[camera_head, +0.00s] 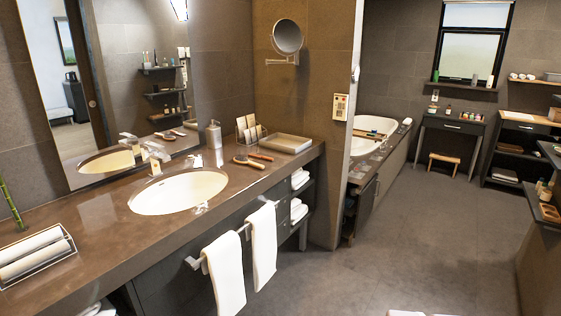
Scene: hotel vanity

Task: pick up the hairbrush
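What looks like the hairbrush (249,162), with a wooden-coloured body and dark parts, lies on the brown vanity counter (100,209) to the right of the sink. A slim reddish-brown item (261,156) lies just beyond it, close beside it; it is too small to name surely. Both seem to show again in the large mirror. My gripper is not in view.
The oval sink (178,192) with its faucet (154,158) is left of the brush. A soap dispenser (214,135), a card rack (249,131) and a tray (286,143) stand behind. White towels (263,245) hang in front. The floor (400,240) is open.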

